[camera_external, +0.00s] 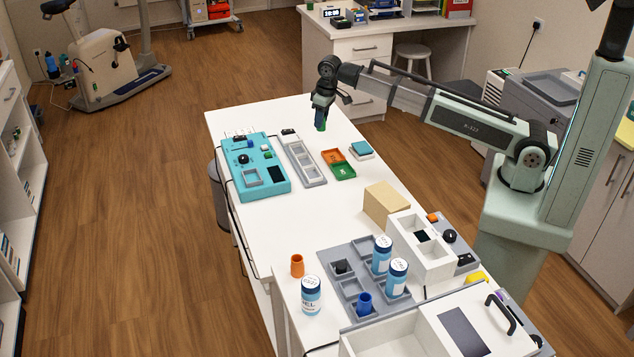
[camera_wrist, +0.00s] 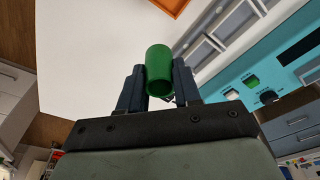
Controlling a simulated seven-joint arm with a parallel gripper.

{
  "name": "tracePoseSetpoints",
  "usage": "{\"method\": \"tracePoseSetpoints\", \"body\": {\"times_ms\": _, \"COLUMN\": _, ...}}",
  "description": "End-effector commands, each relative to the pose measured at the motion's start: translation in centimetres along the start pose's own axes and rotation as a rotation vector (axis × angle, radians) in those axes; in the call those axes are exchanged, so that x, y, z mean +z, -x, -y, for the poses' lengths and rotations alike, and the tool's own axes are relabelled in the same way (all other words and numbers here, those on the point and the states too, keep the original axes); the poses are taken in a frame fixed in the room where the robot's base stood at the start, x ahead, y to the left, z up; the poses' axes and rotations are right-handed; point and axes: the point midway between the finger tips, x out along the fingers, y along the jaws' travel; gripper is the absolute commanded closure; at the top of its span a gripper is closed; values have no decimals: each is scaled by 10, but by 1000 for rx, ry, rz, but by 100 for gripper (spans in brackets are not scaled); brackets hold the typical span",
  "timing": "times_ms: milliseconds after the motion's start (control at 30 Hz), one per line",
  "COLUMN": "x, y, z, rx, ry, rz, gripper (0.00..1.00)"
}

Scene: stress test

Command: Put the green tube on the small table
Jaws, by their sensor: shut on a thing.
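My gripper (camera_external: 321,108) is shut on the green tube (camera_external: 320,125) above the far right part of a white table (camera_external: 260,114). In the wrist view the green tube (camera_wrist: 158,68) sits between the two dark fingers of my gripper (camera_wrist: 157,80). Its open end faces the wrist camera. The white tabletop (camera_wrist: 95,45) shows behind it. The tube looks clear of the tabletop, though the exact height is hard to tell. I cannot tell for certain which surface is the small table.
A teal panel (camera_external: 259,178), a grey tray (camera_external: 302,160) and orange and green bins (camera_external: 333,157) lie on the table. A tan block (camera_external: 386,200) and white box (camera_external: 405,232) stand nearer. Blue-labelled bottles (camera_external: 311,296) and an orange cup (camera_external: 297,265) are in front. The table's far end is bare.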

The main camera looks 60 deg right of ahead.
Motion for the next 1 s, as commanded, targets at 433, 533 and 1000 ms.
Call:
{"method": "tracePoseSetpoints", "body": {"times_ms": 433, "x": -1, "y": 12, "z": 10, "rx": -2, "ry": 15, "rz": 1, "gripper": 100}}
{"method": "tracePoseSetpoints", "body": {"times_ms": 533, "x": 0, "y": 12, "z": 29, "rx": -6, "ry": 40, "rz": 0, "gripper": 100}}
{"method": "tracePoseSetpoints", "body": {"times_ms": 1000, "x": 25, "y": 30, "z": 174, "rx": -38, "ry": 249, "rz": -1, "gripper": 100}}
